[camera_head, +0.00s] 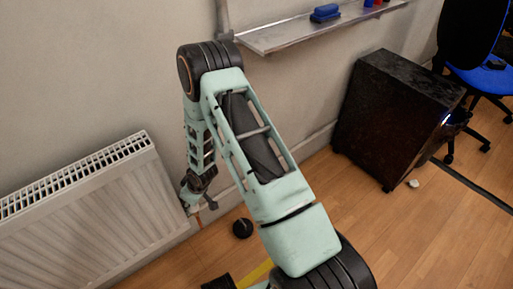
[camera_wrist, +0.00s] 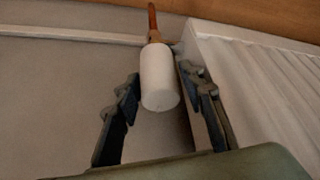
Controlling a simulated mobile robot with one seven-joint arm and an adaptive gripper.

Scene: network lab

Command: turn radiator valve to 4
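The white cylindrical radiator valve head (camera_wrist: 160,80) is in the middle of the wrist view, on a copper-coloured pipe (camera_wrist: 152,20). I can make out no numbers on it. My gripper (camera_wrist: 160,88) is open, with one dark finger on each side of the valve head. A narrow gap shows at the left finger; whether the right finger touches is unclear. The white radiator (camera_wrist: 255,65) is right of the valve. In the head view, my gripper (camera_head: 192,190) is low at the right end of the radiator (camera_head: 90,215); the valve is not clearly visible there.
A black cabinet-like box (camera_head: 395,120) stands on the wooden floor at right, near a blue chair (camera_head: 490,75). A wall ledge (camera_head: 300,32) holds a blue item (camera_head: 325,13). A small black round object (camera_head: 242,228) is on the floor by my arm.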

